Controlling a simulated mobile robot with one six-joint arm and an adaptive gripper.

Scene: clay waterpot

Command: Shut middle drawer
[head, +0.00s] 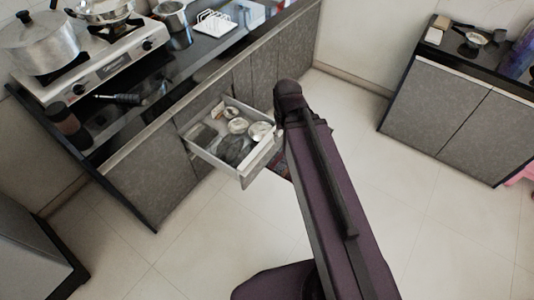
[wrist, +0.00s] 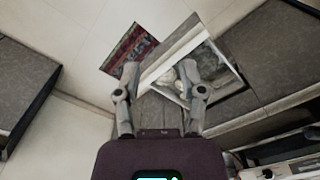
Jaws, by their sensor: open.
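The drawer (head: 215,159) is pulled out of the grey counter front in the head view, with bowls and other kitchen items inside. In the wrist view the drawer (wrist: 172,54) also stands open, tilted in the picture. My gripper (wrist: 159,94) is open, its two fingers apart, close to the drawer front and empty. In the wrist view the right finger overlaps the drawer's contents; I cannot tell whether either finger touches the drawer. In the head view my arm hides the fingers and the right end of the drawer front.
The counter (head: 180,110) carries a stove (head: 95,60) with pots. A second grey cabinet (head: 455,110) stands at the right. A patterned mat (wrist: 128,52) lies on the floor by the drawer. The tiled floor (head: 200,240) in front is clear.

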